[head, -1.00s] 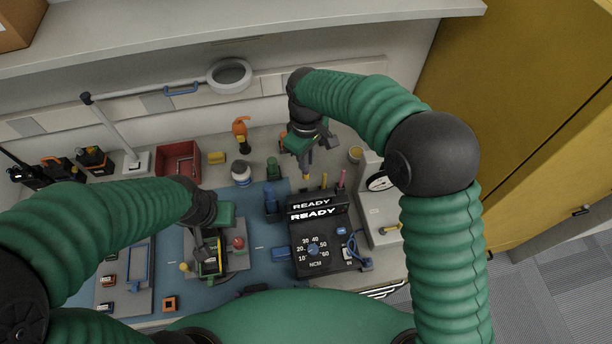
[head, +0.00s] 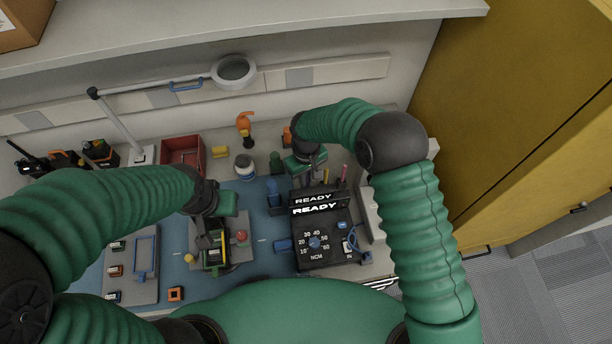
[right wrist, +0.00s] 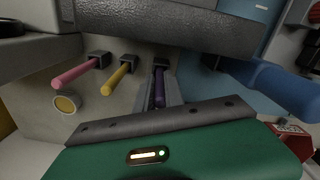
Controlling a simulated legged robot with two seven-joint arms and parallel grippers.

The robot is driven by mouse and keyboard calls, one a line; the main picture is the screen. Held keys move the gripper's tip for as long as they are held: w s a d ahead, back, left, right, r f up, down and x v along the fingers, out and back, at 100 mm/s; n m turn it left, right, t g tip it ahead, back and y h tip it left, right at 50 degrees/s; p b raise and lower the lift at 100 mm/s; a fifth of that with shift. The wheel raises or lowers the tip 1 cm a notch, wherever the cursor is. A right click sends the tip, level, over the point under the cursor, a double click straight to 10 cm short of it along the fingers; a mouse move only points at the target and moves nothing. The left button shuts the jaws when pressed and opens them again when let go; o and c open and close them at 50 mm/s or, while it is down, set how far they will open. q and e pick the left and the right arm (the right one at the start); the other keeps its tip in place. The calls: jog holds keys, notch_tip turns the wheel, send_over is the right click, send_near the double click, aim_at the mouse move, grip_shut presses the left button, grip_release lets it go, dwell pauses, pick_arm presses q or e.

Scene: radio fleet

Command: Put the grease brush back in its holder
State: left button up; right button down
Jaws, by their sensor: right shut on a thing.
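My right gripper (head: 309,182) is behind the black READY unit. In the right wrist view its fingers (right wrist: 161,92) are shut on a slim purple handle (right wrist: 159,88), which I take to be the grease brush. The far end of the handle meets a small dark socket (right wrist: 161,64); I cannot tell how deep it sits. The bristles are hidden. A yellow handle (right wrist: 117,80) and a pink handle (right wrist: 74,74) stand in similar sockets beside it. My left gripper (head: 214,248) is over a device on the blue mat; its fingers are not clear.
The black READY unit (head: 319,236) stands close in front of my right gripper. A blue handle (right wrist: 275,86) lies on the other side. A white-lidded jar (head: 244,168) and red bin (head: 183,155) stand farther left.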

jog(key=c, duration=1.4)
grip_release()
jog(key=shift+c, duration=0.2)
notch_tip(320, 180, up, 12)
jog(key=shift+r+b, duration=0.1)
jog(key=shift+b, duration=0.95)
jog(key=s+d+m+t, duration=0.2)
jog(key=s+d+m, duration=0.4)
jog(key=s+d, duration=1.1)
jog(key=shift+d+r+m+t, duration=0.2)
jog(key=shift+d+m+t, duration=0.15)
jog(key=shift+d, duration=1.25)
